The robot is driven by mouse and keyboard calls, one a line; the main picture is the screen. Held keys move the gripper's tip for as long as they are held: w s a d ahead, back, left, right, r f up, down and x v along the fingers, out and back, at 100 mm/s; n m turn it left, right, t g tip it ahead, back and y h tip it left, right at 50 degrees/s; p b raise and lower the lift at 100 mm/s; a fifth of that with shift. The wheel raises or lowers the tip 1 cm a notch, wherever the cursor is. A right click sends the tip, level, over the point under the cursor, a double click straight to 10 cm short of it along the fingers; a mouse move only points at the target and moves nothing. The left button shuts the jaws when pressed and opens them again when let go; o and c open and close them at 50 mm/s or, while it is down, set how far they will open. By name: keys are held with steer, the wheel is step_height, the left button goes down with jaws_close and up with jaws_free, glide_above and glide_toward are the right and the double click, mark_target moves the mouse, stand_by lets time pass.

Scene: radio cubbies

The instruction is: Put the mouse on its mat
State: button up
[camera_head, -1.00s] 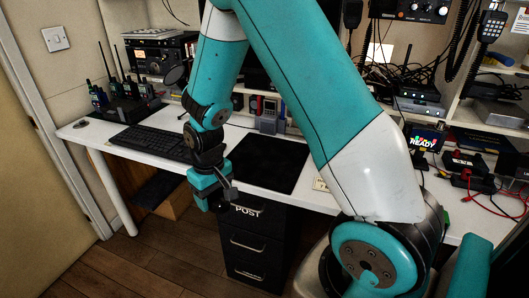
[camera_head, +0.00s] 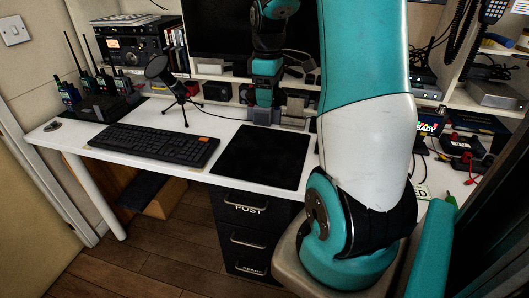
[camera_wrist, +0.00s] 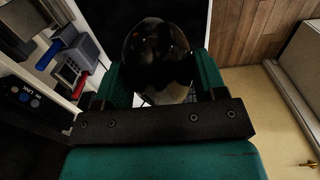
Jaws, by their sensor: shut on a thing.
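The mouse (camera_wrist: 158,52) is a glossy black rounded thing in the wrist view. My gripper (camera_wrist: 162,78) is shut on it, with a teal finger on each side. In the head view my gripper (camera_head: 264,97) is over the back of the desk, beyond the mat, and the mouse cannot be made out there. The mat (camera_head: 262,155) is a flat black square, bare, lying on the white desk right of the keyboard. A dark flat area lies behind the mouse in the wrist view; I cannot tell its distance.
A black keyboard (camera_head: 155,144) lies left of the mat. A microphone on a tripod (camera_head: 172,85) stands behind it. Several handheld radios (camera_head: 98,85) stand at the left. A monitor (camera_head: 230,32) and shelf are close behind my gripper. Black drawers (camera_head: 246,232) are under the desk.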

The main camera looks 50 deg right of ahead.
mark_target(269, 160)
step_height(269, 160, down, 20)
steer(key=shift+s+d+r+b, duration=0.1)
steer(key=shift+s+r+b, duration=0.05)
steer(key=shift+b, duration=1)
steer(key=o, duration=0.9)
steer(key=shift+o, duration=0.2)
